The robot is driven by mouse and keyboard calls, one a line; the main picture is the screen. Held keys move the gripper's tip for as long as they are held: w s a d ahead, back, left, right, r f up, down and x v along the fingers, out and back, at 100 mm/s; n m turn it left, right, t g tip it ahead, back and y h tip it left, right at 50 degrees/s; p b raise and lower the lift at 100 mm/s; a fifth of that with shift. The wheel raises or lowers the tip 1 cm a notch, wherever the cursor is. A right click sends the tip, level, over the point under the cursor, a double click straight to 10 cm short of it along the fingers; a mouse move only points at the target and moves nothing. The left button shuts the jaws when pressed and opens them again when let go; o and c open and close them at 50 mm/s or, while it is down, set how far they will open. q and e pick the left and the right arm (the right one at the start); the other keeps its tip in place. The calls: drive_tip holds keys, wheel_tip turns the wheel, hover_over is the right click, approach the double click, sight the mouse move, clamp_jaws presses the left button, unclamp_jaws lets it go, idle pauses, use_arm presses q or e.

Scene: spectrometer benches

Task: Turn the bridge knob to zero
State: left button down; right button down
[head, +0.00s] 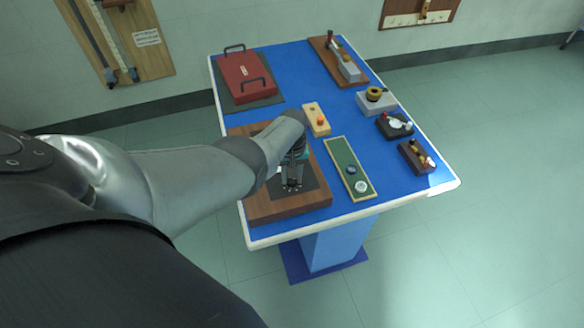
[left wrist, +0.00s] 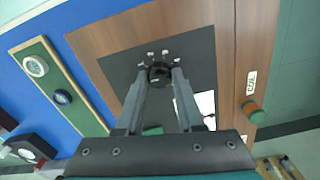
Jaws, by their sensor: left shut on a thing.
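The bridge is a brown wooden box (head: 265,210) with a dark top panel, at the table's near left corner. In the left wrist view its wooden top (left wrist: 115,38) and dark panel (left wrist: 198,48) fill the middle. A round black knob (left wrist: 160,70) sits on the panel, with several small metal studs in an arc beyond it. My left gripper (head: 292,184) reaches down over the panel. In the left wrist view its two fingertips (left wrist: 160,76) are shut on the knob from both sides. The knob's pointer and scale marks cannot be made out. My right gripper is not in view.
Right of the bridge lies a green strip (head: 340,160) with two round dials. A small wooden block with an orange knob (head: 320,120) stands behind. A red case (head: 240,78) is at the back left. Several small instruments line the right side. Blue table top (head: 300,70) shows between them.

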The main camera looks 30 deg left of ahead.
sight(292, 180)
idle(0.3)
use_arm(q)
drive_tip(key=c, duration=0.5)
unclamp_jaws()
drive_tip(key=shift+r+p, duration=0.5)
drive_tip(key=shift+r, duration=0.05)
drive_tip(key=shift+r+p, duration=3.2)
drive_tip(key=shift+r, duration=3.85)
drive_tip(key=shift+s, duration=0.15)
